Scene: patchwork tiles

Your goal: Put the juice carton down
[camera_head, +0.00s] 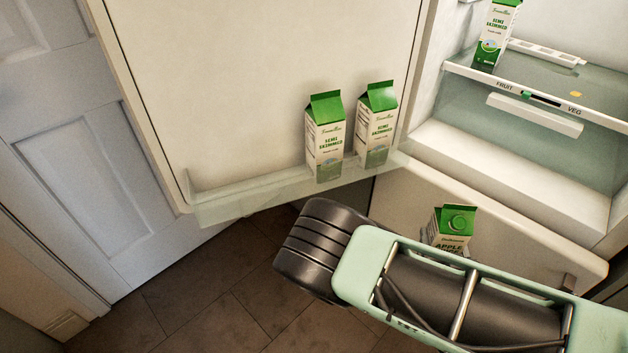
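A juice carton (454,226) with a green top, a round green cap and the word "APPLE" shows just past my arm, in front of the lower front of the fridge (520,238). Its lower part is hidden behind my arm. My arm (350,255) crosses the lower right of the view. My gripper does not show, so I cannot tell whether it holds the carton or what the carton rests on.
The fridge door stands open, with two green and white milk cartons (325,138) (376,125) on its clear shelf (250,195). Another milk carton (494,36) stands on the glass shelf (540,75) inside. Brown tiled floor (220,285) is bare at lower left, beside a white panelled door (75,150).

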